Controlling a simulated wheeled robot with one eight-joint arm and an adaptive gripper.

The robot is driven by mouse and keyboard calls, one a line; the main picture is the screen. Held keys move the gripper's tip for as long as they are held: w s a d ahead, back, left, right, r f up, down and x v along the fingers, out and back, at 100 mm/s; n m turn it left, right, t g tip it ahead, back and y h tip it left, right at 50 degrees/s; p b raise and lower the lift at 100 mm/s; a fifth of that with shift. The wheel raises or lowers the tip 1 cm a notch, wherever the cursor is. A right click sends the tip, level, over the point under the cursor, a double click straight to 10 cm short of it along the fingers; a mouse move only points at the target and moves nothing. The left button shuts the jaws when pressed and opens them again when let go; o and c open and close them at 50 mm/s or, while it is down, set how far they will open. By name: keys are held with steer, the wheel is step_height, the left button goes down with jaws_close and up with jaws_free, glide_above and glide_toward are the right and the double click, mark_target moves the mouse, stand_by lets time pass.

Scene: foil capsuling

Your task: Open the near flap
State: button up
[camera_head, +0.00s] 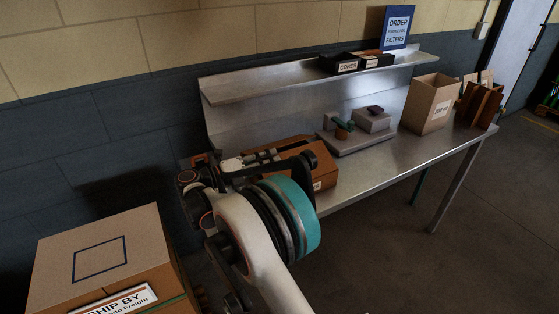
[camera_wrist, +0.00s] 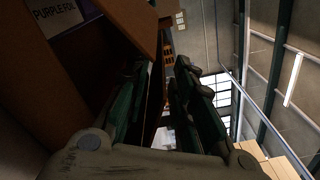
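An orange-brown cardboard box (camera_head: 323,172) with a small white label stands at the left end of the metal bench, partly hidden behind my arm. My gripper (camera_head: 250,162) is at its left side, close to its upper edge. In the wrist view, a brown box wall with a "PURPLE FOIL" label (camera_wrist: 58,12) fills the upper left, and a lighter brown flap (camera_wrist: 128,20) sticks out beside it. My gripper's two dark green fingers (camera_wrist: 164,72) are apart. A thin dark brown panel edge shows between them; I cannot tell whether they touch it.
The metal bench (camera_head: 375,172) also holds a grey block fixture (camera_head: 365,138), an open tan carton (camera_head: 430,103) and a brown wooden holder (camera_head: 480,104). A shelf (camera_head: 290,80) with dark bins runs above. A large cardboard box (camera_head: 100,250) stands at the lower left.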

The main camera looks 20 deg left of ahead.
mark_target(298, 165)
steer(key=shift+b+x, duration=0.4)
steer(key=shift+x, duration=1.6)
steer(key=shift+c, duration=0.3)
jaws_close()
